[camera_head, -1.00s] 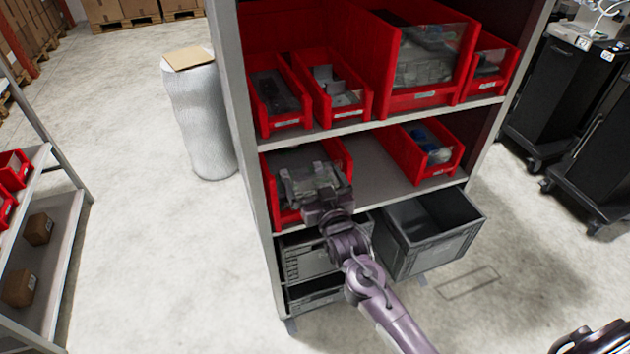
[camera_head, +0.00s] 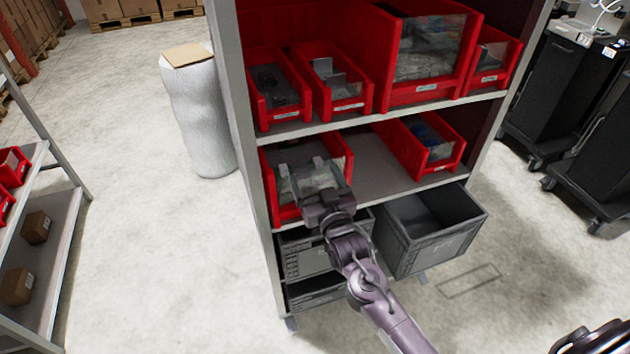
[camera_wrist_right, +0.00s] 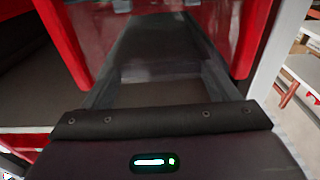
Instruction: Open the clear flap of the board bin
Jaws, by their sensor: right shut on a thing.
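A red bin (camera_head: 337,151) stands at the left of the lower open shelf, with a clear flap (camera_head: 303,188) across its front. I take it to be the board bin. My right gripper (camera_head: 302,168) is at this front, its fingers reaching up over the flap, and is shut on it. In the right wrist view the fingers (camera_wrist_right: 150,8) reach toward the clear panel between red bin walls. The exact contact at the tips is hard to make out. The bin's contents are mostly hidden behind the flap and fingers. My left gripper is not in view.
Several red bins stand on the shelf above, one large with a clear front (camera_head: 430,48). Another red bin (camera_head: 425,150) stands to the right, with bare shelf (camera_head: 375,170) between. Grey crates (camera_head: 430,230) sit below. A grey upright (camera_head: 242,110) is close on the left.

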